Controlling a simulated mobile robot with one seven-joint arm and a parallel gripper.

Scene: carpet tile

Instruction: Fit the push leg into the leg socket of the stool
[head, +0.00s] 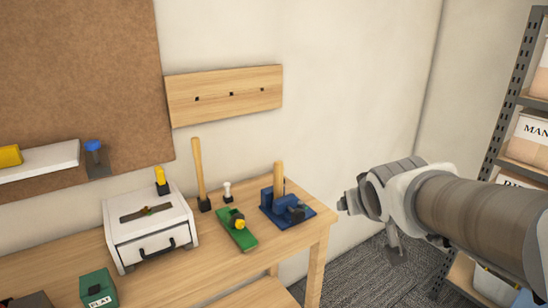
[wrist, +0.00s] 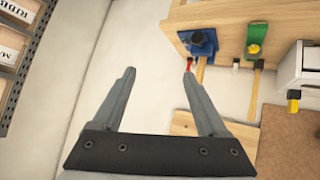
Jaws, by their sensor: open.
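My gripper (wrist: 158,76) is open and empty, its two fingers apart in front of bare wall in the wrist view. In the head view the end of my arm (head: 362,198) is right of the workbench, above the carpet. I cannot pick out the stool or its socket for sure. A long wooden rod (head: 197,168) stands upright on the bench with a black foot; it also shows in the wrist view (wrist: 254,98). A shorter wooden rod (head: 278,175) stands at a blue vise-like fixture (head: 292,213). I cannot tell whether either is the push leg.
The wooden workbench (head: 190,270) carries a white box (head: 150,230), a green tool (head: 236,232) with a yellow knob, a white peg (head: 227,190) and a dark green block (head: 98,287). A peg rail (head: 225,95) is on the wall. Shelving (head: 505,100) stands at the right.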

